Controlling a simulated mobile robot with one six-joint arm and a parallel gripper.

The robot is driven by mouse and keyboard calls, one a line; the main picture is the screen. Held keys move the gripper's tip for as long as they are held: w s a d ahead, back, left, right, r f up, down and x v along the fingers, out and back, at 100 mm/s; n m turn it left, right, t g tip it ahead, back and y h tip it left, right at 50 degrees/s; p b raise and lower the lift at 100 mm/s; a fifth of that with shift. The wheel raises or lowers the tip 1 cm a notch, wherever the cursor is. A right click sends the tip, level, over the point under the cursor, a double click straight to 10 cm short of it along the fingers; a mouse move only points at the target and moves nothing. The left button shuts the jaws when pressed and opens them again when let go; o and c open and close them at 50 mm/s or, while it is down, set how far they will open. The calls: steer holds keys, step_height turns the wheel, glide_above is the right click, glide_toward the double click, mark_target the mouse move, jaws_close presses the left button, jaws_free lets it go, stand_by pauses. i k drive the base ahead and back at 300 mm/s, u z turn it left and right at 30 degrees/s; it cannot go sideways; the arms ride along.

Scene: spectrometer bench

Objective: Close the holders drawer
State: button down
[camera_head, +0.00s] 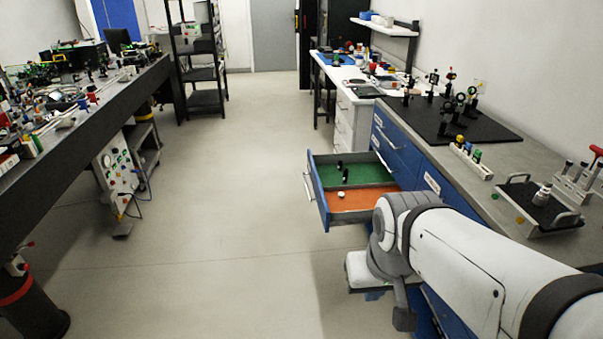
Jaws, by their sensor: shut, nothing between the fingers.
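The open drawer (322,206) sticks out to the left from the blue cabinet under the right bench. It has a blue front with a pale handle (309,186) facing the aisle. Inside is a green section (360,173) at the back and an orange section (368,200) at the front. Small black holders (345,175) stand in the green part, and a small white round piece (341,195) lies in the orange part. My arm covers the drawer's near right corner. My gripper's fingers cannot be made out; the arm bends down just in front of the drawer.
The right bench (470,141) carries a black optics board (424,117), several small bottles and a black tray (535,207) with handles. Closed blue drawers (396,142) sit beyond the open one. A dark bench (90,117) runs along the left. The floor between (220,190) is clear.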

mark_target(368, 179)
steer(key=u, duration=0.2)
steer(key=i, duration=1.15)
steer(key=z, duration=0.5)
steer(key=i, duration=0.8)
steer(key=z, duration=0.55)
steer(key=k, duration=0.85)
steer(key=z, duration=0.2)
steer(key=i, duration=0.85)
steer(key=u, duration=0.1)
